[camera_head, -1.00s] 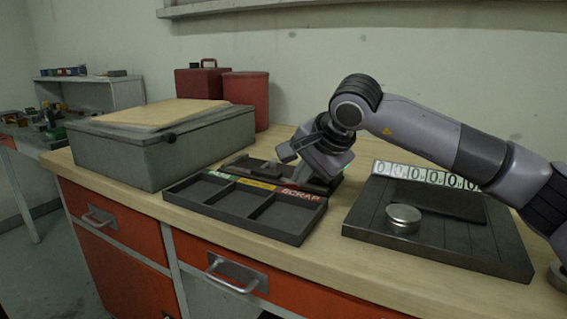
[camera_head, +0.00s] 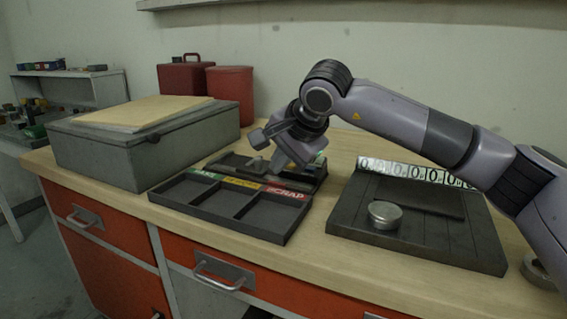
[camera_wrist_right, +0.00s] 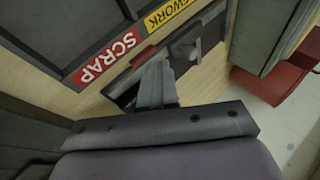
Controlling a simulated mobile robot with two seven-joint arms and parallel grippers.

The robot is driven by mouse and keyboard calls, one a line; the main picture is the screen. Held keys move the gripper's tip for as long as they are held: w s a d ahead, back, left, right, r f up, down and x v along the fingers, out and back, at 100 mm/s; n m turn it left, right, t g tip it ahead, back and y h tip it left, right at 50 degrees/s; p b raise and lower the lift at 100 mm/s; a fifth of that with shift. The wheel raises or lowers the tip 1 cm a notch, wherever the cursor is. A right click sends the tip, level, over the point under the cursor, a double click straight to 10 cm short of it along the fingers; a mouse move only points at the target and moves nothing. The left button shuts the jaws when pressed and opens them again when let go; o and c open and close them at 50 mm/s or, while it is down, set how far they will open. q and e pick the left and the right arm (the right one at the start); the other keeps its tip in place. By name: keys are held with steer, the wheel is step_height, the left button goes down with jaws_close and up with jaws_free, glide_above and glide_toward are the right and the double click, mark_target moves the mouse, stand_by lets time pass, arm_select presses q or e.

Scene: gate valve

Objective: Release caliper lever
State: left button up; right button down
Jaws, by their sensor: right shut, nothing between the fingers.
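A dark low fixture (camera_head: 238,161) lies on the bench behind the sorting tray, with a small grey knob-like piece (camera_head: 257,166) on it. I cannot clearly make out the caliper lever. My right gripper (camera_head: 284,165) is over the right part of this fixture, pointing down and tilted. In the right wrist view its fingers (camera_wrist_right: 155,84) are together and empty, close to the fixture. There the grey knob (camera_wrist_right: 187,48) lies just beyond the fingers, to their upper right. Contact cannot be told. My left gripper is not in view.
The three-compartment sorting tray (camera_head: 232,226) with coloured labels is empty. A grey box (camera_head: 95,160) stands left, red containers (camera_head: 231,95) behind. A dark plate (camera_head: 345,218) bearing a round metal tin (camera_head: 384,214) is right. Bare bench (camera_head: 325,185) lies between tray and plate.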

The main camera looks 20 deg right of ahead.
steer(key=r, duration=0.1)
steer(key=r+p, duration=0.1)
steer(key=shift+s+d+r, duration=0.25)
steer(key=shift+r, duration=0.1)
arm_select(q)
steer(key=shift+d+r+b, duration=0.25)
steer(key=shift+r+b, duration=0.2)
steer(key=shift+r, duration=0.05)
arm_select(e)
steer(key=s+f+v, duration=0.1)
steer(key=v, duration=0.8)
steer(key=shift+d+r, duration=0.25)
steer(key=shift+d, duration=0.2)
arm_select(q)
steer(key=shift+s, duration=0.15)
arm_select(e)
steer(key=shift+s+f, duration=0.1)
steer(key=shift+s, duration=0.1)
